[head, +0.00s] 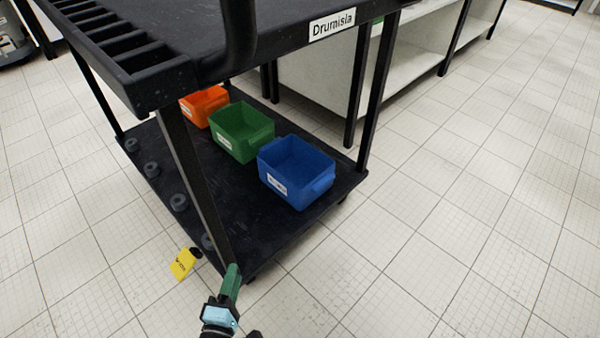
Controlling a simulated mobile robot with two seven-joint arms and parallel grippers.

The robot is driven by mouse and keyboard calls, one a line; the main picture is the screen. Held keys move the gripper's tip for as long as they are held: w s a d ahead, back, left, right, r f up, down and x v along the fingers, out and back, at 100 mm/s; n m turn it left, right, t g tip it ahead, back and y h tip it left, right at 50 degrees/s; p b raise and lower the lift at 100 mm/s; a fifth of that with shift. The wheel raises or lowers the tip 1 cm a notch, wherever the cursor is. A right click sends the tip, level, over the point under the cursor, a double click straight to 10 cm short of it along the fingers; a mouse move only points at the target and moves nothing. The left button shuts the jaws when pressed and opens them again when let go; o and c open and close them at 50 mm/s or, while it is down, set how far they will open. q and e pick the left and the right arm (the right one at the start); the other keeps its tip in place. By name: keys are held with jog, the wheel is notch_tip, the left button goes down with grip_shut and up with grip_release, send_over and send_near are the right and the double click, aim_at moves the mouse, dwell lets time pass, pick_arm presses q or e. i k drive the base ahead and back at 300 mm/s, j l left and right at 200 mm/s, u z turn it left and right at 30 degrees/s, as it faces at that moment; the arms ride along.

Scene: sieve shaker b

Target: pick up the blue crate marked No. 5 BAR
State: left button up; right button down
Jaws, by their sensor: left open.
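A blue open-topped crate (297,172) sits on the lower shelf of a black cart, near the shelf's right end. It has a white label on its front wall, too small to read. It stands upright and looks empty. My left gripper (232,275) is at the bottom of the head view, beside the front corner post of the cart. It is open, low and left of the blue crate and apart from it. My right gripper is not in view.
A green crate (241,132) and an orange crate (204,105) stand behind the blue one on the lower shelf (225,215). The cart's upper deck (210,40) overhangs them, with corner posts. A yellow tag (183,263) is at the left shelf edge. The floor at right is clear.

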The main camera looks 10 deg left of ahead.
aim_at(298, 171)
jog(key=i+l, duration=0.7)
jog(key=l, duration=0.15)
